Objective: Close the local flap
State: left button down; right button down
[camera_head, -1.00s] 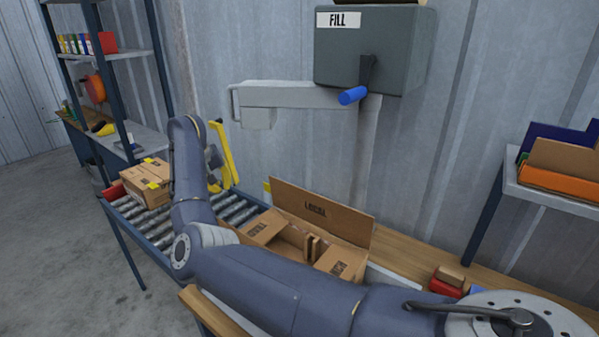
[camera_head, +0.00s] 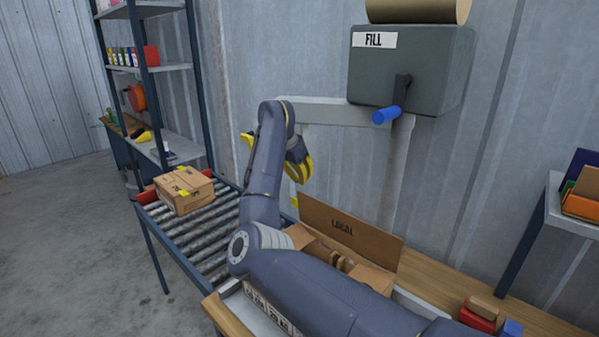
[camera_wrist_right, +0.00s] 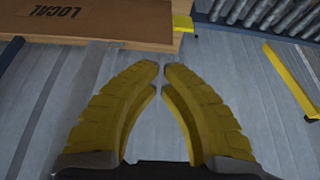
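The local flap (camera_head: 352,233) is a brown cardboard panel marked LOCAL. It stands upright along the far side of an open box (camera_head: 372,277). It also shows at the top left of the right wrist view (camera_wrist_right: 95,22). My right gripper (camera_head: 302,178) is above and near the flap's left end, apart from it. In the right wrist view its two yellow fingers (camera_wrist_right: 163,66) have their tips almost together, with nothing between them. My right arm hides much of the box and its near side. My left gripper is not in view.
A roller conveyor (camera_head: 205,238) runs left of the box and carries a closed carton (camera_head: 184,190). The grey FILL machine (camera_head: 412,70) with its blue-handled crank (camera_head: 386,115) hangs above and behind. Small coloured blocks (camera_head: 480,312) lie on the bench at right.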

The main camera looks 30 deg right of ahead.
jog(key=shift+x, duration=2.6)
jog(key=shift+s, duration=0.1)
